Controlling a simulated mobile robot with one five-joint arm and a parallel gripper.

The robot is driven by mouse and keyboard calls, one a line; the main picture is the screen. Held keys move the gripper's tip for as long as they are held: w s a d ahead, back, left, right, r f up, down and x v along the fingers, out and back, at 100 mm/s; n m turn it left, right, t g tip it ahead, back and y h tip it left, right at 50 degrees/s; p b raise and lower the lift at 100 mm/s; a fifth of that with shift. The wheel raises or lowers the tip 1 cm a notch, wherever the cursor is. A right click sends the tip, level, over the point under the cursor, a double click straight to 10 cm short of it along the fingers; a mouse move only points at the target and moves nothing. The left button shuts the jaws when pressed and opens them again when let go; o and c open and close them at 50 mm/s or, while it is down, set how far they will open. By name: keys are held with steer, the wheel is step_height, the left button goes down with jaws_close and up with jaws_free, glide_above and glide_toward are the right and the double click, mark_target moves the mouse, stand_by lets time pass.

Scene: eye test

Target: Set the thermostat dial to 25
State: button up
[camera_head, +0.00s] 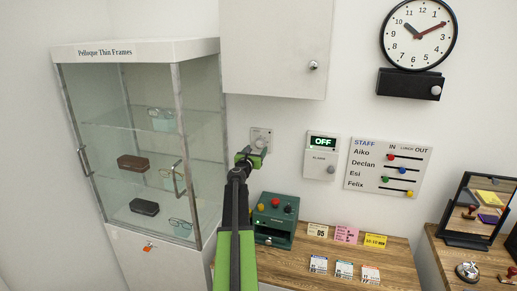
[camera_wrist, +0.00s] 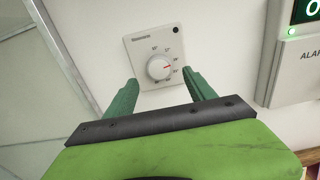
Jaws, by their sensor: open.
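The thermostat (camera_wrist: 139,50) is a pale square plate on the white wall, with a round white dial (camera_wrist: 158,68) ringed by small numbers. In the head view the thermostat (camera_head: 261,136) is partly hidden behind my gripper (camera_head: 250,158). In the wrist view my gripper (camera_wrist: 161,80) is open and empty. Its two green fingers point up at the plate, one on each side below the dial. I cannot tell whether they touch the plate.
The alarm box (camera_head: 319,168), reading OFF, is on the wall to the right. A glass cabinet (camera_head: 140,55) stands at left, a white wall cabinet (camera_head: 275,50) hangs above. Below, a green device (camera_head: 275,218) and cards stand on a wooden table (camera_head: 300,270). A staff board (camera_head: 389,166) is farther right.

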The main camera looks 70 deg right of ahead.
mark_target(260, 145)
steer(key=d, duration=0.4)
steer(key=shift+w+d, duration=0.15)
steer(key=shift+d, duration=0.15)
